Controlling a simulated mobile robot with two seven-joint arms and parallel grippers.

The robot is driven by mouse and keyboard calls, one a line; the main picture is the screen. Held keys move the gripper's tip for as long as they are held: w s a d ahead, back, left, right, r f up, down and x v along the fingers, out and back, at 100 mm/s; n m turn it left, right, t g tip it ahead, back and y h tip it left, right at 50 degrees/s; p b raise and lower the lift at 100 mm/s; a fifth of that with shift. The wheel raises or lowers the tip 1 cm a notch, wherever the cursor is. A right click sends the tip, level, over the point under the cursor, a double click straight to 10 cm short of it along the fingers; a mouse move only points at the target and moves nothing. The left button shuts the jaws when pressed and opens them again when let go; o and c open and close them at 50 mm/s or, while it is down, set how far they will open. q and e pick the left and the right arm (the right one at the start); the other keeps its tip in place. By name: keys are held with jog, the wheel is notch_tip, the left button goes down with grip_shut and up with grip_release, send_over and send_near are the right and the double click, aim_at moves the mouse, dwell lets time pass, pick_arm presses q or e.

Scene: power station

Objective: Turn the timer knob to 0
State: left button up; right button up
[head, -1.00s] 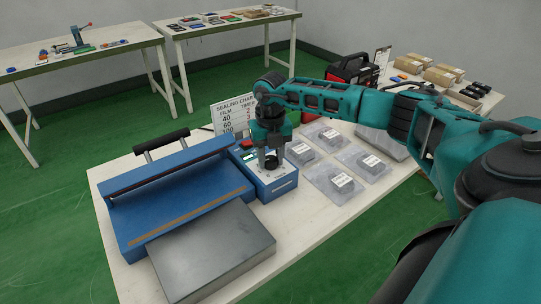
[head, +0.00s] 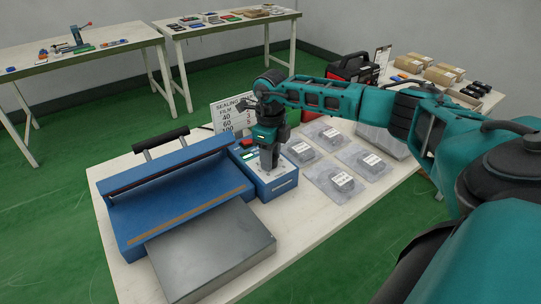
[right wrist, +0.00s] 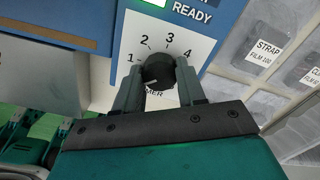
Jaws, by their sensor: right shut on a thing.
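The timer knob (right wrist: 159,71) is round and black on a white dial plate in the right wrist view. The numbers 1, 2, 3 and 4 show around it; the 0 mark cannot be seen. A pale mark on the knob faces down-left, toward the lower side of the dial. My right gripper (right wrist: 158,75) is shut on the knob, one finger on each side. In the head view my right gripper (head: 269,164) points down at the blue control box (head: 281,188) and hides the knob. My left gripper is out of view.
The blue sealer (head: 180,194) with a black handle stands left of the box, with a grey metal plate (head: 212,252) in front. Bagged parts (head: 341,181) lie to the right. A sealing chart (head: 228,115) stands behind. White table surface is free at front right.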

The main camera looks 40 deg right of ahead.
jog(key=shift+n, duration=0.6)
jog(key=o, duration=1.1)
jog(key=shift+c, duration=0.2)
jog(key=shift+r, duration=0.1)
notch_tip(320, 180, up, 13)
jog(key=shift+f, duration=0.2)
